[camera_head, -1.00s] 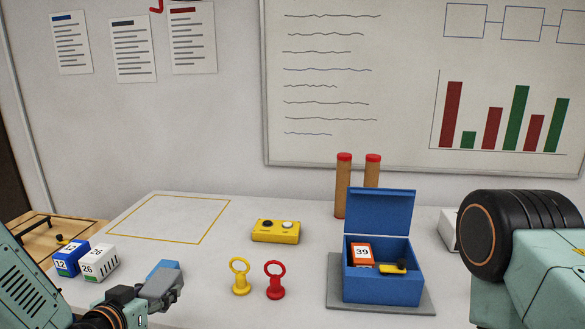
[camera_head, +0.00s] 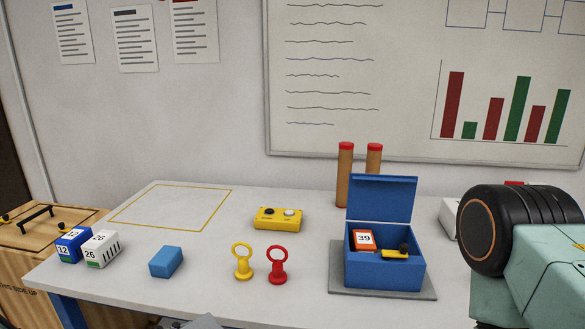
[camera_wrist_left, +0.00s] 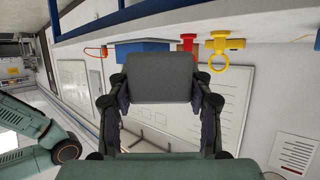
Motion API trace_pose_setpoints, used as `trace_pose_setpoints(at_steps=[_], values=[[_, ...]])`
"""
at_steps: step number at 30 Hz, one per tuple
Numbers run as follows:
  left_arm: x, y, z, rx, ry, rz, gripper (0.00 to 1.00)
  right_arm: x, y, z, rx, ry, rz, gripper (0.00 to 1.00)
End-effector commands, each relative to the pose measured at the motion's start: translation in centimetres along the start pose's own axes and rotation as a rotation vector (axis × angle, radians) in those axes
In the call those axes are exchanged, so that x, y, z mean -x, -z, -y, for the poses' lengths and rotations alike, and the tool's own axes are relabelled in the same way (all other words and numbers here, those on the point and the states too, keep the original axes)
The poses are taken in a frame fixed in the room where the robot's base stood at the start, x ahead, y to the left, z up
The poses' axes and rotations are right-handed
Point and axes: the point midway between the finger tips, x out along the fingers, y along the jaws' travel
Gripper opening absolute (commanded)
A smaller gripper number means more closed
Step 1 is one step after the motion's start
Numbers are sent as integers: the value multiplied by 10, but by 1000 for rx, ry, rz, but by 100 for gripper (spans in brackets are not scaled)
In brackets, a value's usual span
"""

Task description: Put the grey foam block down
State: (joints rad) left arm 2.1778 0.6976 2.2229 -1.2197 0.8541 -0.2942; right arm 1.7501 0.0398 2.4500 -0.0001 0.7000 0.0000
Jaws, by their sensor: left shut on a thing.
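The grey foam block (camera_wrist_left: 160,78) is between the fingers of my left gripper (camera_wrist_left: 160,92) in the left wrist view. The gripper is shut on it. In the head view only a small grey piece (camera_head: 205,321) shows at the bottom edge, in front of the table (camera_head: 110,285); I cannot tell whether it is the block or a fingertip. My right gripper is out of view; only part of my right arm shows at the right.
A blue block (camera_head: 166,262), white-and-blue numbered boxes (camera_head: 100,248), yellow (camera_head: 243,262) and red (camera_head: 277,265) ring pegs stand near the front. An open blue box (camera_head: 385,272) is to the right. The yellow-outlined area (camera_head: 170,207) at the back left is empty.

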Motion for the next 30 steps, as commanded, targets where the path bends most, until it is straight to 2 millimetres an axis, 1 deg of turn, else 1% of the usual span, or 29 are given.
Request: trace_pose_setpoints(at_steps=[1, 7, 10, 13, 17, 23, 30], values=[[2, -7, -6, -12, -33, -6, 29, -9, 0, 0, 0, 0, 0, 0], [12, -20, -28, -64, -151, -7, 29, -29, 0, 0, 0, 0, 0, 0], [13, -20, -30, -72, -168, -8, 29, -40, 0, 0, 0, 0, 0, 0], [14, -18, -26, -62, -147, -5, 29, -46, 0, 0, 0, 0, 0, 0], [13, -17, -22, -57, -134, -1, 29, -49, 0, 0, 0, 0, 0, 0], [14, -15, -22, -56, -134, 0, 29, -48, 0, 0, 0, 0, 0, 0], [17, -10, -24, -61, -146, 2, 29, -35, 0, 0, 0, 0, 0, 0]])
